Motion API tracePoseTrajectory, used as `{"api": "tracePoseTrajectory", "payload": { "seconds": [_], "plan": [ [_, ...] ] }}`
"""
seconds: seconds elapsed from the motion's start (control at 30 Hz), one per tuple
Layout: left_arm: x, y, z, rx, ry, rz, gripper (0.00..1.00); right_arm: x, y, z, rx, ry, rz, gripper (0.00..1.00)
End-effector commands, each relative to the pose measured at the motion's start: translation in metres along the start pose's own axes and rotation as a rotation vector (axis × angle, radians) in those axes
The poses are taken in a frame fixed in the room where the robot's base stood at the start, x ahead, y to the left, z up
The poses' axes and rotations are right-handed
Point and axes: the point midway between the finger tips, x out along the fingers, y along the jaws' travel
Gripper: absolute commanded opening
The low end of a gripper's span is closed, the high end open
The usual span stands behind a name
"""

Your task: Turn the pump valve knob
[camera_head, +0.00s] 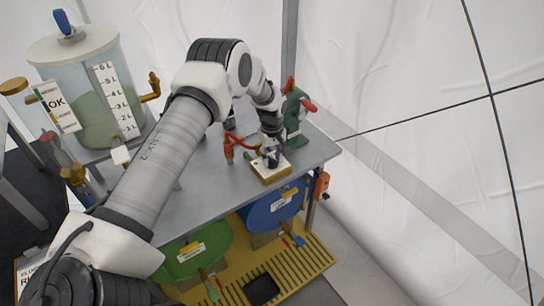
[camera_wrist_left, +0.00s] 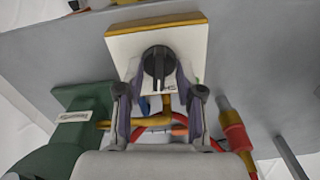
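The pump valve knob (camera_wrist_left: 157,62) is a black round knob with a raised bar, on the white face of a small yellow-edged box (camera_wrist_left: 188,44). In the head view this box (camera_head: 270,175) sits on the grey table near its right front edge. My left gripper (camera_wrist_left: 160,88) is open, with a finger on each side of the knob and visible gaps between; I cannot tell whether either finger touches it. In the head view the left gripper (camera_head: 270,155) is directly above the box and hides most of the knob. My right gripper is not in view.
A green pump (camera_head: 296,112) with red handles stands just behind the box, and a red-handled pipe valve (camera_head: 229,148) is to its left. A clear tank (camera_head: 85,85) stands at the left.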

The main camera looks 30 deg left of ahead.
Motion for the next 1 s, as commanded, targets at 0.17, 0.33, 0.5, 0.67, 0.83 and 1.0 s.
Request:
{"api": "tracePoseTrajectory", "payload": {
  "seconds": [0.17, 0.33, 0.5, 0.67, 0.83, 1.0],
  "plan": [
    [0.000, 0.000, 0.000, 0.000, 0.000, 0.000, 0.00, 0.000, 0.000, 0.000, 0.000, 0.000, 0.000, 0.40],
    [0.000, 0.000, 0.000, 0.002, 0.000, 0.000, 0.00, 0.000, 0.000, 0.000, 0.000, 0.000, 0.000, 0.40],
    [0.001, 0.000, 0.000, 0.021, 0.000, 0.000, 0.00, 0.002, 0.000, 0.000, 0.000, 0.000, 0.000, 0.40],
    [0.001, 0.000, 0.000, 0.074, 0.000, 0.000, 0.00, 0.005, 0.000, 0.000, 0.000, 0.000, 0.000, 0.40],
    [0.002, 0.000, 0.000, 0.176, 0.000, 0.000, 0.00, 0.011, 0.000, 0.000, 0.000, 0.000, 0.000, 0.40],
    [0.002, 0.000, 0.000, 0.319, 0.000, 0.000, 0.00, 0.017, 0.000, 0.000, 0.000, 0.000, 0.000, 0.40]
  ]
}}
